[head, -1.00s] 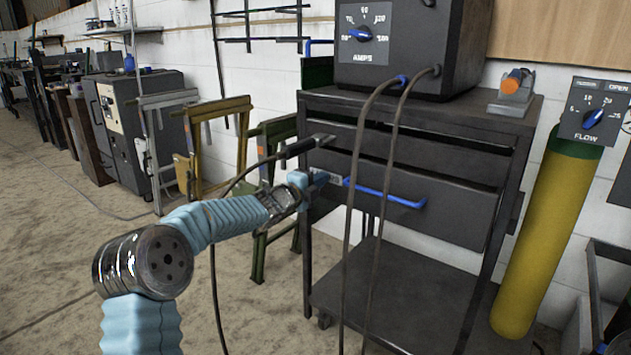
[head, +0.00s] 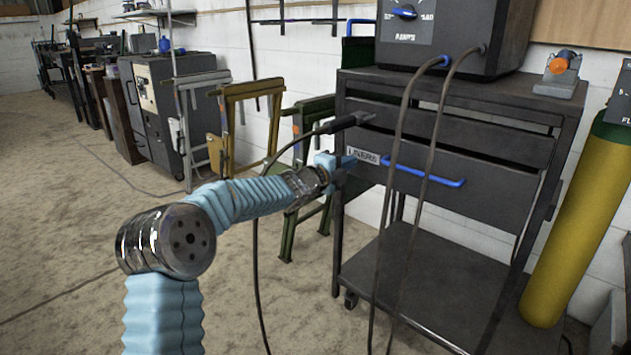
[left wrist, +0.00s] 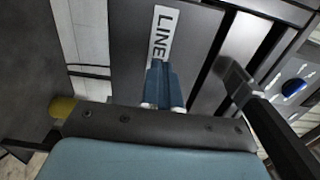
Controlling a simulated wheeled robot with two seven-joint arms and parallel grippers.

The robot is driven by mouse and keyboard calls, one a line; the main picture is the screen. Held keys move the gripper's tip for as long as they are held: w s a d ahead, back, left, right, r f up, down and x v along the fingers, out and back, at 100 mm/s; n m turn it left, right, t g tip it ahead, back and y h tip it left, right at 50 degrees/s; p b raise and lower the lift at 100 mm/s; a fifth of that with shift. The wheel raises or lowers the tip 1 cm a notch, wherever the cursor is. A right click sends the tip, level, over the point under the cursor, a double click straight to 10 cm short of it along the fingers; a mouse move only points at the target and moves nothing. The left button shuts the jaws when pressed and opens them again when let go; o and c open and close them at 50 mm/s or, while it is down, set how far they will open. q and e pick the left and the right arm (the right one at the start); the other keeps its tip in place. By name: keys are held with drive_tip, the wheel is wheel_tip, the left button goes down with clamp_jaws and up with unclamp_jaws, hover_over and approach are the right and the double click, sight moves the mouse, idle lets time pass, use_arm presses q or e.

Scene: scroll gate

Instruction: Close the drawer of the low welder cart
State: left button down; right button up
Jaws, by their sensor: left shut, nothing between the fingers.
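The low welder cart (head: 365,262) is dark grey and stands right of centre in the head view. Its lower drawer (head: 490,205) has a blue bar handle and a white label (head: 362,155); the label also shows in the left wrist view (left wrist: 161,35). A dark gap shows above this drawer front. My left gripper (head: 346,162) is shut and empty at the left end of the drawer front, beside the label. In the left wrist view its fingertips (left wrist: 160,68) overlap the label's end; I cannot tell whether they touch. My right gripper is not in view.
A welder box (head: 460,35) sits on the cart, with two cables hanging across the drawer fronts. A torch lead (head: 345,123) runs near my left arm. A yellow gas cylinder (head: 565,240) stands at right. Sawhorse-like stands (head: 240,130) stand left of the cart.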

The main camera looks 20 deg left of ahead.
use_arm(q)
drive_tip(key=b+v, duration=0.1)
drive_tip(key=v, duration=0.8)
drive_tip(key=s+d+f+n+g+p, duration=0.2)
drive_tip(key=s+d+f+n, duration=0.15)
drive_tip(key=f, duration=0.65)
drive_tip(key=s+d+f+n+g+y+p, duration=0.1)
drive_tip(key=s+d+f+n+g, duration=0.3)
drive_tip(key=f, duration=0.5)
drive_tip(key=s+d+f+n+g+p, duration=0.1)
drive_tip(key=s+d+f+n+p, duration=0.1)
drive_tip(key=f+n, duration=0.6)
drive_tip(key=s+d+f+n+g+p, duration=0.1)
drive_tip(key=s+d+f+n+g, duration=0.1)
drive_tip(key=s+f, duration=0.3)
drive_tip(key=s+d+f+n+g+p, duration=0.1)
drive_tip(key=s+d+f+n+g, duration=0.1)
drive_tip(key=s, duration=1.1)
drive_tip(key=s+d+f+n+g+y+p, duration=0.1)
drive_tip(key=s+f+n+g, duration=0.3)
drive_tip(key=s+f, duration=0.4)
drive_tip(key=shift+s+d+f+g+p, duration=0.3)
drive_tip(key=shift+s+d+g+p, duration=0.15)
drive_tip(key=shift+s+g, duration=0.2)
